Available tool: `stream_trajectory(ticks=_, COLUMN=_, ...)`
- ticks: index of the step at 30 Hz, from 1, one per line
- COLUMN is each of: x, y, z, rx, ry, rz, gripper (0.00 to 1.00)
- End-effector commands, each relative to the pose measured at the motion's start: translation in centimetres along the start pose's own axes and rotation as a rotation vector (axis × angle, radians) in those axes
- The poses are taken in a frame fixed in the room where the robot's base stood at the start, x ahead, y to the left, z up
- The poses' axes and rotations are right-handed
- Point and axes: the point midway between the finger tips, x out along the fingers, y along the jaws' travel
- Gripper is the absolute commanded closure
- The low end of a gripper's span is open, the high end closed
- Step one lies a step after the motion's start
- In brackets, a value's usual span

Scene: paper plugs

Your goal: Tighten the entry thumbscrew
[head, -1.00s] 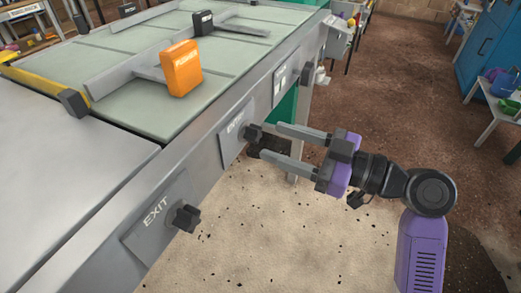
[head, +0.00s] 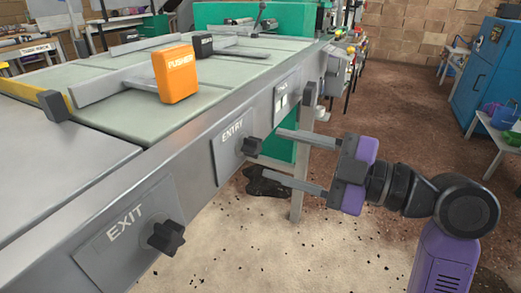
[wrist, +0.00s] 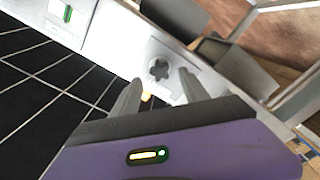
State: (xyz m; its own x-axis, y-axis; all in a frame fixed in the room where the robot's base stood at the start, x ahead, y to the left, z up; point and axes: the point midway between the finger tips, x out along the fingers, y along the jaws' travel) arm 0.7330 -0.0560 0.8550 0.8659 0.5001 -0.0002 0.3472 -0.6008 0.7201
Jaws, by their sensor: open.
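The entry thumbscrew (head: 250,146) is a dark lobed knob on the grey plate marked ENTRY (head: 231,140), on the side of the machine. It also shows in the wrist view (wrist: 159,69), ahead of and between my fingertips. My gripper (head: 271,156) is open, with its two fingers pointing at the knob from the right. In the head view the upper fingertip is close to the knob's right side and the lower one sits below and right of it. I cannot tell whether a finger touches the knob. Nothing is held.
A similar dark knob (head: 166,237) sits on the EXIT plate (head: 124,228), nearer me. An orange block marked PUSHER (head: 175,73) stands on the machine's top (head: 120,110). A switch plate (head: 287,96) lies farther along the side. Open floor (head: 330,255) lies to the right.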

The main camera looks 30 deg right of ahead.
Motion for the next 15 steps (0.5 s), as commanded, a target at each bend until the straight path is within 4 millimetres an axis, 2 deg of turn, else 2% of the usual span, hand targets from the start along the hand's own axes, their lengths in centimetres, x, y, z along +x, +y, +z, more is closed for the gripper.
stream_trajectory(ticks=5, x=0.1, y=0.0, z=0.0, rx=0.000, ry=0.001, rz=0.000, gripper=0.47)
stream_trajectory(ticks=15, x=1.6, y=0.0, z=0.0, rx=0.002, ry=0.002, rz=0.000, gripper=0.47)
